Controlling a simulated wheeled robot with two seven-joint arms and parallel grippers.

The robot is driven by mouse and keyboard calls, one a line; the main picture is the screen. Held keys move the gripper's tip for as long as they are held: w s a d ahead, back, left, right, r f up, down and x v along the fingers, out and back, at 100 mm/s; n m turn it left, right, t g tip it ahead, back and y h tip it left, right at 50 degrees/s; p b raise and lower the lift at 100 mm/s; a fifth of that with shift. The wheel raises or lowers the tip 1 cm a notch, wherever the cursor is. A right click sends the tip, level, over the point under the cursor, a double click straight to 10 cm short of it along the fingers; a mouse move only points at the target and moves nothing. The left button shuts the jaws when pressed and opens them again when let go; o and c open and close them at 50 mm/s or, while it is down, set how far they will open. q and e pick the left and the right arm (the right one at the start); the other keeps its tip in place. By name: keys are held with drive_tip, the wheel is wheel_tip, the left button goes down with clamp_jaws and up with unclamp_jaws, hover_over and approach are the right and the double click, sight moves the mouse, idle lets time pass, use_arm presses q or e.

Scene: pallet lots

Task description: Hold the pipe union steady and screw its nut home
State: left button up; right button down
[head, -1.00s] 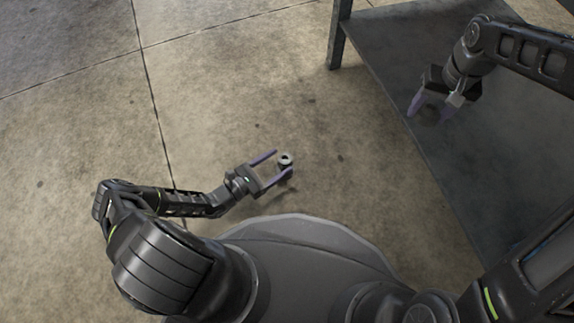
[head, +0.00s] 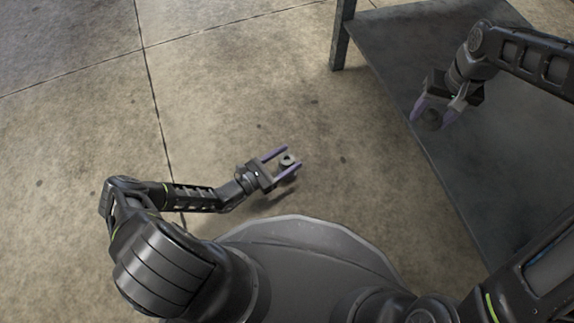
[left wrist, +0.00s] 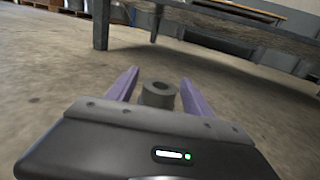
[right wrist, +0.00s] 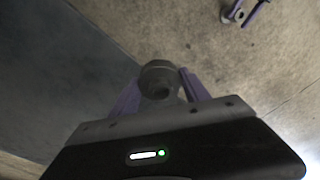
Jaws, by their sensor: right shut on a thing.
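My right gripper (head: 432,119) is shut on a dark round pipe part (right wrist: 159,80), held near the edge of the dark table in the head view. Its collar and hole face the right wrist camera. My left gripper (head: 293,156) is low at centre-left, with its purple fingers apart on either side of a short grey ring-shaped part (head: 287,161). In the left wrist view this part (left wrist: 158,94) stands between the fingers with its hole showing and narrow gaps beside it. I cannot tell what supports it. The two parts are far apart.
A dark metal table (head: 400,40) with a leg (head: 341,35) fills the right side of the head view. The concrete floor (head: 240,70) around my left gripper is clear.

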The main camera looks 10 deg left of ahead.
use_arm(q)
clamp_jaws()
idle(0.4)
drive_tip(key=shift+r, duration=0.1)
